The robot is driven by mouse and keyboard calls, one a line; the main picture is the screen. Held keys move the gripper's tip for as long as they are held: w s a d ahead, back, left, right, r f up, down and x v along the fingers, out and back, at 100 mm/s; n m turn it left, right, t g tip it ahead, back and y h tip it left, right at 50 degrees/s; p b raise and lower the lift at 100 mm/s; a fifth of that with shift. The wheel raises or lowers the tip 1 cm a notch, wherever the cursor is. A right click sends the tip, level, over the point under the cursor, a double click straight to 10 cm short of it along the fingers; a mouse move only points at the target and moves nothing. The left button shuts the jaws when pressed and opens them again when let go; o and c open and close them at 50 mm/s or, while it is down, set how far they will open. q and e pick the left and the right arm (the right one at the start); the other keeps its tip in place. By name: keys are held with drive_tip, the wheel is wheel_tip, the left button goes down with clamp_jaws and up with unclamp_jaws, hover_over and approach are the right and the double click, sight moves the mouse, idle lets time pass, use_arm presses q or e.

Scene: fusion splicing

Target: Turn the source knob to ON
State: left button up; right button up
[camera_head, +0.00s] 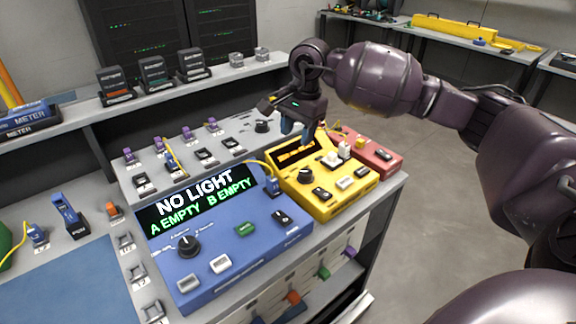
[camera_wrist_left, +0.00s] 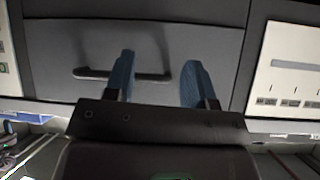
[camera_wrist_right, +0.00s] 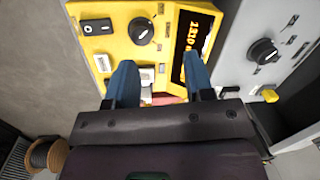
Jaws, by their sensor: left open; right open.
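A yellow box (camera_head: 327,202) with an orange-lit display (camera_head: 296,150) stands right of the blue console. It carries a round black knob (camera_head: 305,175) with a white pointer line. In the right wrist view this knob (camera_wrist_right: 141,31) lies just beyond my fingertips, towards the left finger. My right gripper (camera_head: 296,130) is open and empty, above the back of the yellow box and apart from the knob. My left gripper (camera_wrist_left: 158,75) is open and empty, facing a grey panel with a dark bar handle (camera_wrist_left: 122,75); it is outside the head view.
The blue console (camera_head: 230,245) reads NO LIGHT, A EMPTY, B EMPTY and has its own knob (camera_head: 188,244). Another black knob (camera_head: 262,126) sits on the grey panel behind. A red box (camera_head: 369,153) and yellow cables are close by. The floor (camera_head: 440,150) at right is clear.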

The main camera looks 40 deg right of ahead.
sight(306, 171)
drive_tip(key=f, duration=0.3)
drive_tip(key=s+d+f+n, duration=0.1)
drive_tip(key=f, duration=0.2)
drive_tip(key=f+n+h+b, duration=0.1)
drive_tip(key=f, duration=0.2)
drive_tip(key=shift+s+d+f+g, duration=0.2)
drive_tip(key=shift+s+d+g, duration=0.1)
drive_tip(key=shift+s+g, duration=0.1)
use_arm(q)
drive_tip(key=shift+s+a+f, duration=0.1)
drive_tip(key=shift+s+f, duration=0.05)
drive_tip(key=shift+f, duration=0.3)
drive_tip(key=shift+s+a+f, duration=0.1)
drive_tip(key=shift+s+f, duration=0.05)
drive_tip(key=shift+f, duration=0.25)
use_arm(e)
drive_tip(key=shift+f, duration=0.7)
drive_tip(key=c, duration=0.6)
use_arm(q)
drive_tip(key=shift+d, duration=0.1)
use_arm(e)
drive_tip(key=shift+c, duration=0.2)
